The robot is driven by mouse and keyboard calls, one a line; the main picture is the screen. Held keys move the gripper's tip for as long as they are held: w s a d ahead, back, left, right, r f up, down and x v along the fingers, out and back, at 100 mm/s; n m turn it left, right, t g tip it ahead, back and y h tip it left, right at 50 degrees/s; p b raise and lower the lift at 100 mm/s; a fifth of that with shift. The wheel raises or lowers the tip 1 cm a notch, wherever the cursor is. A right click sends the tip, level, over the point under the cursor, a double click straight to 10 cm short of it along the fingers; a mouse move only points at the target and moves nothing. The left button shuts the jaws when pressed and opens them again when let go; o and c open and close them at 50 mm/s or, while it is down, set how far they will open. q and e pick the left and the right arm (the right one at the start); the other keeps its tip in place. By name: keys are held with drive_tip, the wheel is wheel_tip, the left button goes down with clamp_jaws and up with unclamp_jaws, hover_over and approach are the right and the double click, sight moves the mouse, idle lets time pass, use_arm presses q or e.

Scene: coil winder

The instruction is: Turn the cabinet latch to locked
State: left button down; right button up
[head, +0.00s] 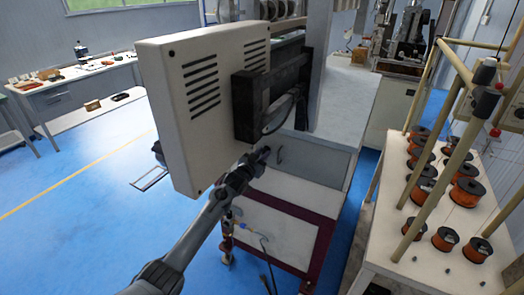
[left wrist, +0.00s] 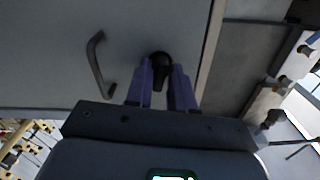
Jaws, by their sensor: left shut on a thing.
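My left gripper (head: 262,153) reaches in from the lower left to the front of the grey cabinet (head: 310,160) under the machine top. In the left wrist view its two purple-grey fingers (left wrist: 160,88) are shut on a small black knob, the cabinet latch (left wrist: 161,62), near the edge of the door. The latch's turn angle is hard to tell, as the fingers cover much of it. A dark bar handle (left wrist: 97,62) stands on the same door, to the left in the wrist view and apart from the fingers. My right gripper does not show.
A large beige control box (head: 200,110) with vents hangs close above my left forearm. A white table (head: 420,250) with several orange wire spools and rods stands at the right. Cables (head: 265,262) hang below the cabinet. Blue floor is open at the left.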

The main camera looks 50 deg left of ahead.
use_arm(q)
drive_tip(key=shift+n+p, duration=0.55)
drive_tip(key=shift+n, duration=0.45)
drive_tip(key=c, duration=1.2)
unclamp_jaws()
drive_tip(key=shift+o, duration=0.2)
drive_tip(key=shift+s, duration=0.15)
drive_tip(key=p+v, duration=0.1)
drive_tip(key=v, duration=0.9)
drive_tip(key=shift+s+p, duration=0.25)
drive_tip(key=shift+p, duration=0.05)
drive_tip(key=shift+d, duration=0.1)
